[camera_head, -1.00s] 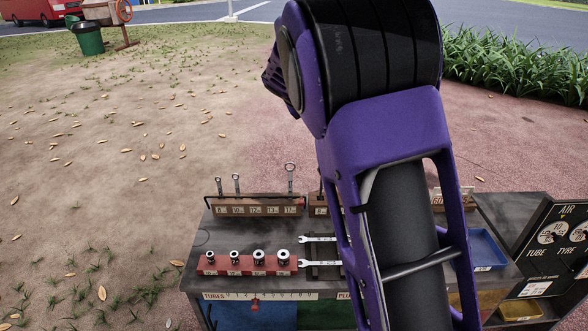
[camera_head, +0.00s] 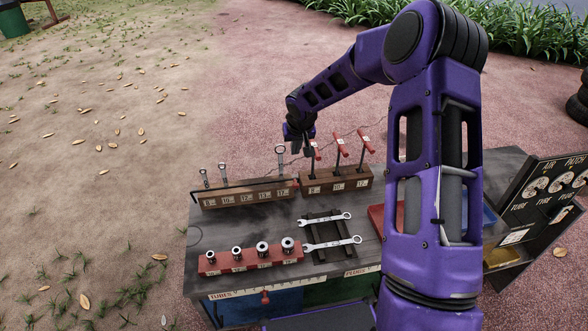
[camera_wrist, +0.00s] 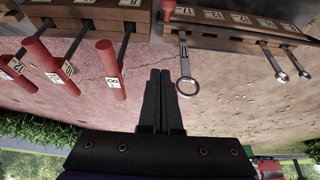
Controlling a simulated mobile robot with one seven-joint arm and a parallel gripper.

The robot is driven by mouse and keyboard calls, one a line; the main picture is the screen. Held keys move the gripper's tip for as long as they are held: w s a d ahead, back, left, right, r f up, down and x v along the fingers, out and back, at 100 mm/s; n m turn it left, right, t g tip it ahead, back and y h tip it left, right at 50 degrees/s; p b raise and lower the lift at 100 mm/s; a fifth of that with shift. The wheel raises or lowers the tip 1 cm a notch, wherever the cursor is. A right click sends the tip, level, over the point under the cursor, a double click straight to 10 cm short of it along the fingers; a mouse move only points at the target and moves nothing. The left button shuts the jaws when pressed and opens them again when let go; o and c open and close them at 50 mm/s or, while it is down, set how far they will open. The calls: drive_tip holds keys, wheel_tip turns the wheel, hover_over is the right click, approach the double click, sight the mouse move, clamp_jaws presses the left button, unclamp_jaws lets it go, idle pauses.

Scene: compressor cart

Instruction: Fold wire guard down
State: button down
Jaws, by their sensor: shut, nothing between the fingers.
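A thin dark rod, which looks like the wire guard (camera_head: 246,187), runs along the left wooden rack (camera_head: 248,197) in the head view. How far it is folded is hard to tell. A small red piece (camera_wrist: 168,9) shows at that rack's end in the wrist view. My gripper (camera_head: 300,153) is above and behind the gap between the two racks, near the red T-handles. In the wrist view my gripper (camera_wrist: 160,73) is shut and empty. Its fingers point toward the racks, beside the ring end of a standing wrench (camera_wrist: 186,87), apparently not touching it.
The right rack (camera_head: 336,181) holds upright red T-handle tools (camera_head: 341,140). A red socket holder (camera_head: 250,262) and wrenches on a dark rack (camera_head: 331,240) lie in front on the cart top (camera_head: 225,228). A black gauge panel (camera_head: 555,190) stands at right. Open ground lies behind.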

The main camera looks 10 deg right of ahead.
drive_tip(key=x, duration=1)
drive_tip(key=s, duration=0.4)
drive_tip(key=shift+s+r, duration=0.15)
drive_tip(key=shift+s, duration=0.05)
drive_tip(key=shift+b, duration=0.4)
drive_tip(key=shift+s+b, duration=0.3)
